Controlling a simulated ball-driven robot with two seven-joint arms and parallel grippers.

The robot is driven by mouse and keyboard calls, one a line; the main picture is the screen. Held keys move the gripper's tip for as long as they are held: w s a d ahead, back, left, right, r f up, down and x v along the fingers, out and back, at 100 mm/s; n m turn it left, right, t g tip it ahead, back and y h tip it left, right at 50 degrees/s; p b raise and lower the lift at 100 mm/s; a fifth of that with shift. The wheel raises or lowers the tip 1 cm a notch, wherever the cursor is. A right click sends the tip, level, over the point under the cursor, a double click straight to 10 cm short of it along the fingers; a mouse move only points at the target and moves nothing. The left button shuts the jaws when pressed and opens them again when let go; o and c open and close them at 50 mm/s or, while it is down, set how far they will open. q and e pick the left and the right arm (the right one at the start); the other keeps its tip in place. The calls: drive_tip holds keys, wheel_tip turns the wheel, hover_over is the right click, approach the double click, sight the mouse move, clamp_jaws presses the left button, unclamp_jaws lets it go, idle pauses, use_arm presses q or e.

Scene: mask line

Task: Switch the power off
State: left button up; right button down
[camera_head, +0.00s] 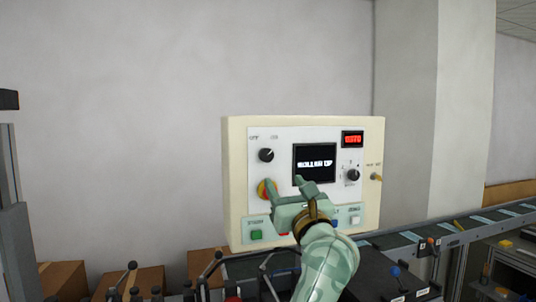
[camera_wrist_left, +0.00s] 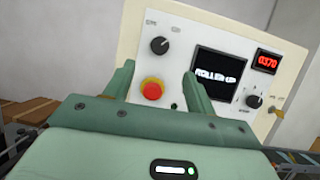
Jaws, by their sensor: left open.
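A cream control box (camera_head: 233,190) with a white panel stands ahead. Its black rotary knob (camera_head: 266,155) at upper left sits under small labels that seem to read OFF and ON; the knob also shows in the left wrist view (camera_wrist_left: 159,45). My left gripper (camera_head: 283,181) is open and empty in front of the panel, below the knob. In the left wrist view its fingers (camera_wrist_left: 157,76) stand apart, with a red emergency button (camera_wrist_left: 153,90) on a yellow base seen between them. One finger partly hides that button in the head view. My right gripper is not in view.
The panel also holds a dark screen (camera_head: 314,152), a red numeric display (camera_head: 352,139), a second knob (camera_head: 352,174) and a green button (camera_head: 256,235). A conveyor (camera_head: 450,228) runs right. Cardboard boxes (camera_head: 135,281) and ball-topped levers (camera_head: 132,266) stand low at left.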

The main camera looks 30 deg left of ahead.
sight(268, 157)
use_arm(q)
drive_tip(key=p+x, duration=0.1)
drive_tip(key=x, duration=0.4)
drive_tip(key=p+x, duration=0.2)
drive_tip(key=x, duration=0.3)
drive_tip(key=shift+w+a+f, duration=0.1)
drive_tip(key=shift+w+a, duration=0.1)
drive_tip(key=shift+a, duration=0.15)
drive_tip(key=shift+w+a, duration=0.2)
drive_tip(key=shift+w, duration=0.05)
drive_tip(key=shift+w+a+r+p, duration=0.1)
drive_tip(key=shift+w+r+p, duration=0.05)
drive_tip(key=shift+r+p, duration=0.15)
drive_tip(key=shift+w+a+f, duration=0.15)
drive_tip(key=shift+a, duration=0.05)
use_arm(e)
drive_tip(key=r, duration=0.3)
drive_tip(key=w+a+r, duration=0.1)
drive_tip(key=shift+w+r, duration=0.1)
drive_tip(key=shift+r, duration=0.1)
use_arm(q)
drive_tip(key=c, duration=1)
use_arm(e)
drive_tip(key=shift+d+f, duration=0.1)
